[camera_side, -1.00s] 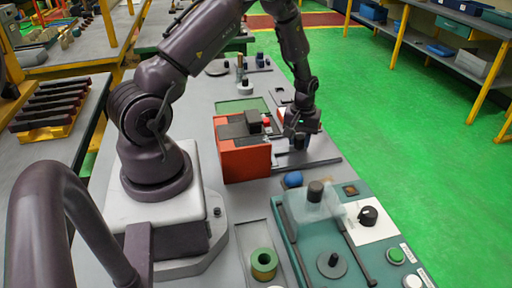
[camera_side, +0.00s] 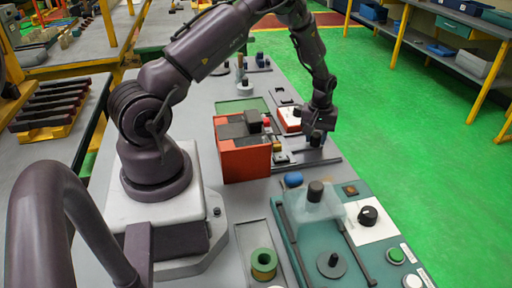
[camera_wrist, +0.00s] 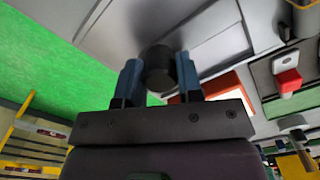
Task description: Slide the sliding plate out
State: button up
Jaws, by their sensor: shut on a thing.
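The sliding plate is a flat grey metal plate (camera_side: 316,156) on the bench, to the right of the orange box in the side view. A dark round knob stands on it; the knob (camera_wrist: 158,66) shows between two blue fingers in the wrist view. My gripper (camera_side: 316,139) is low over the plate in the side view, and its fingers (camera_wrist: 160,75) are shut on the knob from both sides. The plate's light metal surface (camera_wrist: 215,45) fills the upper middle of the wrist view. My gripper hides part of the plate in the side view.
An orange box (camera_side: 245,158) with dark blocks on top stands just left of the plate. A teal control panel (camera_side: 300,235) with a clear cover and dark knobs lies nearer the camera. A blue round piece (camera_side: 293,179) lies between them. Green floor is beyond the right bench edge.

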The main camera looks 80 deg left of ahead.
jog(key=shift+w, duration=1.7)
jog(key=o, duration=0.7)
jog(key=shift+r, duration=0.1)
jog(key=shift+s+r, duration=0.1)
jog(key=shift+r, duration=2.85)
jog(key=s, duration=0.1)
jog(key=s+m, duration=0.1)
jog(key=d+g, duration=0.1)
jog(key=shift+s+d+f+m, duration=0.1)
jog(key=shift+s+f+m, duration=0.2)
jog(key=shift+s+f, duration=0.1)
jog(key=s+d+r+m+t, duration=0.2)
jog(key=s+d+r, duration=0.4)
jog(key=r, duration=0.3)
jog(key=s+d+r+m+t, duration=0.2)
jog(key=s+d+r+m, duration=0.3)
jog(key=s+r, duration=0.3)
jog(key=s+d+r+m+t, duration=0.2)
jog(key=s+d+r+m, duration=0.1)
jog(key=s+d+r, duration=0.4)
notch_tip(320, 180, up, 3)
jog(key=shift+s+d+t, duration=0.3)
jog(key=shift+s+d, duration=0.1)
jog(key=shift+s, duration=0.05)
